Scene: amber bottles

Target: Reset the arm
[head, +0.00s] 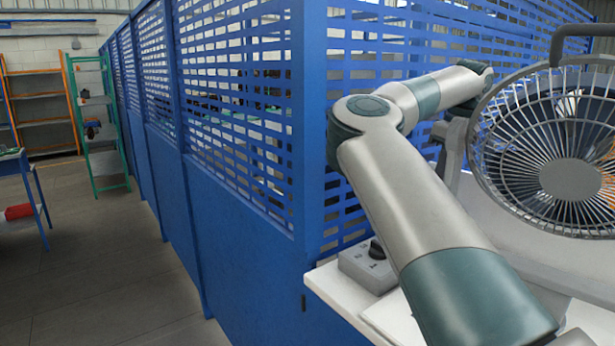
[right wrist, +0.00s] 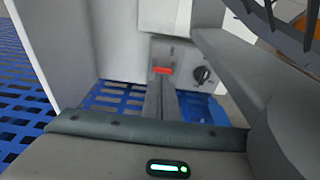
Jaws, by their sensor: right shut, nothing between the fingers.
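My right arm (head: 410,200) reaches up from the bottom right of the head view, bends at the elbow and runs back to the right, beside the fan. Its gripper cannot be made out there. In the right wrist view the right gripper (right wrist: 162,88) is shut and empty, its fingers side by side. They overlap a grey panel with a red switch (right wrist: 163,70) and a dark knob (right wrist: 202,75); I cannot tell whether they touch it. My left gripper is not in view. No bottles show.
A caged fan (head: 565,150) stands close beside my right arm. A white bench (head: 335,288) below carries a grey box with a knob (head: 368,264). A blue slatted partition (head: 240,240) runs behind. Open floor (head: 100,270) and shelves (head: 95,120) lie at left.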

